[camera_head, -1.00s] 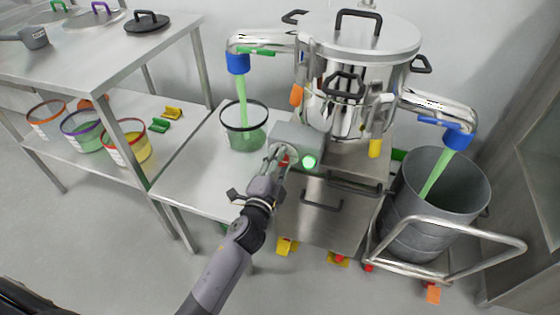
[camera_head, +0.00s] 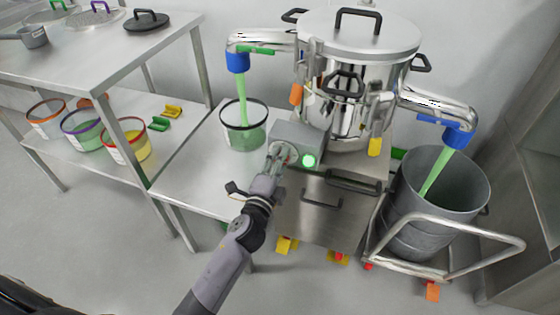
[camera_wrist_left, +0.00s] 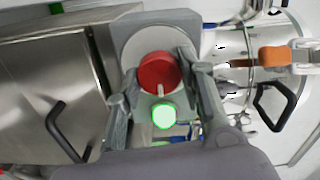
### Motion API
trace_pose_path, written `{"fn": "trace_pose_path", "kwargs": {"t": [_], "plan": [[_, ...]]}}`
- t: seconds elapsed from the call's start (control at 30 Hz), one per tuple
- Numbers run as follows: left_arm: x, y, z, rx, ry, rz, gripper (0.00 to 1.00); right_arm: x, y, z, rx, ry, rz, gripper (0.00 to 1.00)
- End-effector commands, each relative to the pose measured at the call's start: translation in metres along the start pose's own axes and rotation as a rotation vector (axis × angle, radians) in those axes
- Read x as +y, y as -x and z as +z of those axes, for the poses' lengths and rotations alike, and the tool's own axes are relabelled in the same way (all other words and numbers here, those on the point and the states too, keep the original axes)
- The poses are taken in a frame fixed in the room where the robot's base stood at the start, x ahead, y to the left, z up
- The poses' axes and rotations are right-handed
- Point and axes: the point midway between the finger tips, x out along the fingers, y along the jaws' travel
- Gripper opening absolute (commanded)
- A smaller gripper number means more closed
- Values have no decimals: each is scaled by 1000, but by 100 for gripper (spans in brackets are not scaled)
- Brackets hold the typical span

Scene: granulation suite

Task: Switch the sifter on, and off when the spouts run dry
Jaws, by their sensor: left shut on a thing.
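The sifter (camera_head: 345,40) is a steel drum with a lid, on a steel stand. Its grey control box carries a lit green lamp (camera_head: 309,161) and a red rotary knob (camera_wrist_left: 157,72) with a pale pointer, on a round light plate. My left gripper (camera_head: 281,156) is at this knob; in the left wrist view its fingers (camera_wrist_left: 158,80) are closed on the knob's sides. Green material streams from the left spout (camera_head: 238,61) into a clear tub (camera_head: 244,136), and from the right spout (camera_head: 456,137) into a grey drum (camera_head: 452,205). My right gripper is out of view.
A steel table (camera_head: 180,184) bears the clear tub. A shelf unit (camera_head: 75,70) at left holds several rimmed tubs and lids. A trolley (camera_head: 470,262) carries the drum at right. Bare floor shows at lower left.

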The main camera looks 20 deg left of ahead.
Motion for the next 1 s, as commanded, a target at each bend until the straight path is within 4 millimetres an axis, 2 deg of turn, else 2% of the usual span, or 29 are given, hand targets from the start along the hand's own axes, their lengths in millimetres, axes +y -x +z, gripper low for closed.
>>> {"fn": "trace_pose_path", "kwargs": {"t": [0.03, 0.07, 0.37, 0.73, 0.87, 1.0], "plan": [[0, 0, 0, 1, -3, 0, 8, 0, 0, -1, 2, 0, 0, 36], [0, 0, 0, 1, -3, 0, 36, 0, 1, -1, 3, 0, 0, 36], [0, 0, 0, 1, -1, 0, 56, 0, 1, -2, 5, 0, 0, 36], [1, 5, 0, 0, 0, 2, 56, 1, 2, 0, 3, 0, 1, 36], [2, 22, 0, 0, 1, 3, 56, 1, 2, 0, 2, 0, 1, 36], [2, 50, 0, -1, 3, 4, 56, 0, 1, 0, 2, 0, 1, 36]]}}
